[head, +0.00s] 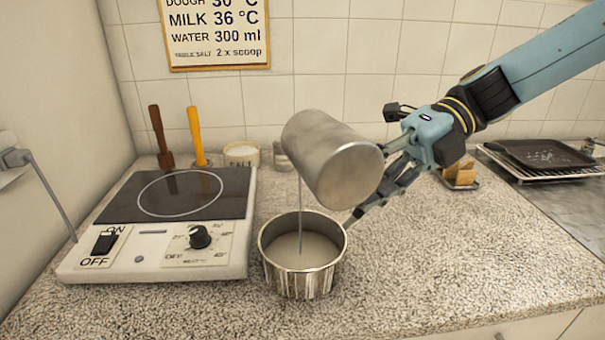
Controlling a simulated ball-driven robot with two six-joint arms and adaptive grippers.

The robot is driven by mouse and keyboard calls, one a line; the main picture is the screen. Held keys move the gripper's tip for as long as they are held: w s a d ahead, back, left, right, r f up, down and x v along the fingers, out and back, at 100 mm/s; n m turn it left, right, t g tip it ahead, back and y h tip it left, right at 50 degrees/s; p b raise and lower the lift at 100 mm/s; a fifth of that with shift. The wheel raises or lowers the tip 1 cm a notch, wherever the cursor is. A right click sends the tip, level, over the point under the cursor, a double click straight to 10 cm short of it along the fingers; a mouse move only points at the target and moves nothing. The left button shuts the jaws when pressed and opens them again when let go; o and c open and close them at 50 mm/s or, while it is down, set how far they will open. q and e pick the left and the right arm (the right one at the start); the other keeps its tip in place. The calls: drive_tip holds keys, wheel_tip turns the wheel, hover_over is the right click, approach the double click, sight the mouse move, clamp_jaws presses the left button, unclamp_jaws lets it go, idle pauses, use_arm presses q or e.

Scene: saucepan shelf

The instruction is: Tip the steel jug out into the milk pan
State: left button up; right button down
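The steel jug (335,160) is tilted well over above the milk pan, its base towards the right and its mouth to the left. A thin stream (300,215) falls from it into the milk pan (303,279). The milk pan stands upright on the counter, with pale liquid (302,251) inside. My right gripper (372,178) comes in from the right and is at the jug's right side, its fingers partly hidden behind the jug. It appears shut on the jug. My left gripper is not in view.
A hotplate (160,245) with a switch and dial stands left of the pan. Behind it are two upright handles, brown (160,137) and orange (196,136), and a salt pot (241,155). A dark tray (540,153) lies at right. The front right counter is clear.

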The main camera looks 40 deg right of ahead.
drive_tip(key=shift+r, duration=0.1)
idle(0.3)
drive_tip(key=shift+s+a+f+n+t+y+p, duration=0.1)
drive_tip(key=shift+s+f+n+t+y+p, duration=0.15)
drive_tip(key=shift+f+n+t+p, duration=0.85)
drive_tip(key=shift+s+a+f+n+t+y+p, duration=0.2)
drive_tip(key=shift+n+t+p, duration=1.1)
drive_tip(key=shift+n+t, duration=1.05)
drive_tip(key=shift+s+d+f+n+t+y+p, duration=0.25)
drive_tip(key=shift+f+n+t+p, duration=0.35)
drive_tip(key=shift+n+t+p, duration=1.2)
drive_tip(key=shift+a+n+g+b, duration=0.2)
drive_tip(key=shift+n+g+b, duration=0.35)
drive_tip(key=shift+g+b, duration=0.1)
